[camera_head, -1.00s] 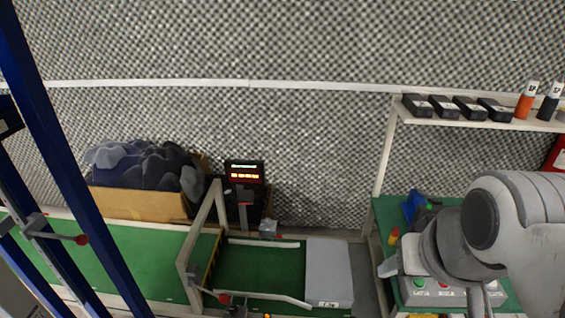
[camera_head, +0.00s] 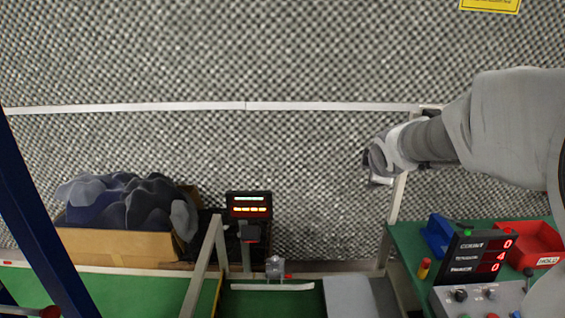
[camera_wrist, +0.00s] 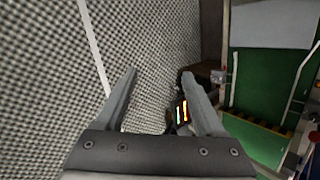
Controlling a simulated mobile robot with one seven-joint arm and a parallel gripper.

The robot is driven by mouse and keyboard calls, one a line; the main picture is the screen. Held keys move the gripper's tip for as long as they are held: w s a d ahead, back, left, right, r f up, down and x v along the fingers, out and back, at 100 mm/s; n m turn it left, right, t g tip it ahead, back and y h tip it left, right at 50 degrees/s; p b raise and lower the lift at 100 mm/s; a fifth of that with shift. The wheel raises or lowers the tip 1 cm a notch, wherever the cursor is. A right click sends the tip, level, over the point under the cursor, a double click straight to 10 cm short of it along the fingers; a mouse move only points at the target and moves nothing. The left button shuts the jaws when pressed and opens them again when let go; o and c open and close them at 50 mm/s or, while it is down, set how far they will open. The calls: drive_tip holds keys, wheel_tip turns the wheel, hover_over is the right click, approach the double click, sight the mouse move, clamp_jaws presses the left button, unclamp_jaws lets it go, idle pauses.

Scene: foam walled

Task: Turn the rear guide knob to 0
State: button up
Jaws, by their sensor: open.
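A small grey block with a red tip (camera_head: 274,267), which looks like the rear guide knob, sits at the back edge of the green conveyor, behind a white guide rail (camera_head: 272,287). It also shows in the wrist view (camera_wrist: 218,75), right of my fingers. Its scale and setting are too small to read. My gripper (camera_head: 378,180) is raised in front of the foam wall, above and to the right of the knob, well apart from it. In the wrist view my gripper (camera_wrist: 158,75) has its two fingers spread, with nothing between them.
A lit display (camera_head: 249,205) stands on a post left of the knob. A cardboard box (camera_head: 115,246) of dark cloth is further left. A pale frame (camera_head: 205,262) crosses the conveyor. At right are a control box (camera_head: 478,262), a red tray (camera_head: 530,243) and a shelf post (camera_head: 397,205).

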drive_tip(key=w+a+f+n+t+y+b, duration=0.15)
drive_tip(key=w+f+n+b, duration=0.25)
drive_tip(key=w+f+n, duration=0.7)
drive_tip(key=n+g+y+b, duration=0.2)
drive_tip(key=n+y+b, duration=0.75)
drive_tip(key=n, duration=0.95)
approach(277, 260)
drive_tip(key=shift+y, duration=0.3)
drive_tip(key=b+x, duration=0.5)
drive_tip(key=x, duration=0.2)
drive_tip(key=shift+w+d+f+b, duration=0.1)
drive_tip(key=shift+w+f+b, duration=0.15)
drive_tip(key=shift+b, duration=0.1)
drive_tip(key=shift+g+b+x, duration=0.25)
drive_tip(key=shift+b+x, duration=0.6)
drive_tip(key=shift+w+a+r, duration=0.15)
drive_tip(key=shift+w+a, duration=0.05)
drive_tip(key=shift+w, duration=0.05)
clamp_jaws()
